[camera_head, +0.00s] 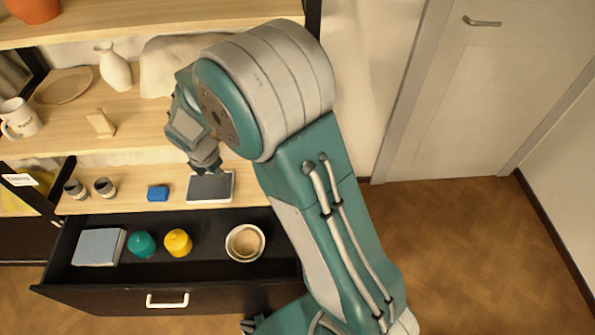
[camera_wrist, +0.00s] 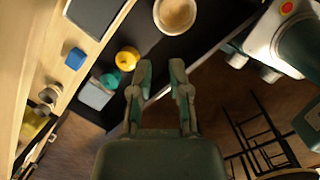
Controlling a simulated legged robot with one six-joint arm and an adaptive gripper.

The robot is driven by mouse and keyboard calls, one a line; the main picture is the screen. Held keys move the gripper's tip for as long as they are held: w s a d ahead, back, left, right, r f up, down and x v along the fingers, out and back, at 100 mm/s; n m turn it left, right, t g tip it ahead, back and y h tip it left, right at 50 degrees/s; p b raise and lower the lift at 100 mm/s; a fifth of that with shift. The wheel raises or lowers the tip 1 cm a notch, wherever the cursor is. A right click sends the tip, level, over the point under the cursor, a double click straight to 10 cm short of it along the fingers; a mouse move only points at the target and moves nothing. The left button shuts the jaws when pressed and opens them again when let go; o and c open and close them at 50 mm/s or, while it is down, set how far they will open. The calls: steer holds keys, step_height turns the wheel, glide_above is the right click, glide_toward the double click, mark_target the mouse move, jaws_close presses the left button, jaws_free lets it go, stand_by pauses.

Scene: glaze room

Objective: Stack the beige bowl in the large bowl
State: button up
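The large bowl (camera_head: 231,252), pale with a cream rim, stands in the open drawer at its right part. The smaller beige bowl (camera_head: 246,242) appears to sit inside it, within its rim. In the wrist view the large bowl (camera_wrist: 159,24) is at the top edge, partly cut off, with the beige bowl (camera_wrist: 178,13) in it. My gripper (camera_wrist: 160,68) is open, its two fingers apart with nothing between them. In the head view my gripper (camera_head: 208,166) is above the shelf by the dark tablet, apart from the bowls.
The drawer (camera_head: 110,290) also holds a grey box (camera_head: 99,247), a teal pot (camera_head: 142,244) and a yellow pot (camera_head: 178,242). On the shelf above are a tablet (camera_head: 210,188), a blue block (camera_head: 157,193) and two small cups (camera_head: 105,187). Floor on the right is clear.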

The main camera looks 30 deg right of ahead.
steer(key=s+d+r+m+t+y, duration=0.1)
steer(key=s+d+r+m, duration=0.4)
steer(key=r, duration=0.3)
steer(key=s+d+r+m+t, duration=0.1)
steer(key=s+d+r+m, duration=0.1)
steer(key=s+r+m, duration=0.45)
steer(key=s+d+r+m+t, duration=0.1)
steer(key=s+r+m, duration=0.2)
steer(key=s+m, duration=0.2)
steer(key=s+d+r+m+t, duration=0.1)
steer(key=s+d+r+m, duration=0.1)
steer(key=s+m, duration=0.4)
steer(key=shift+s+d+r+y, duration=0.35)
steer(key=shift+s+r, duration=0.3)
steer(key=shift+r, duration=0.25)
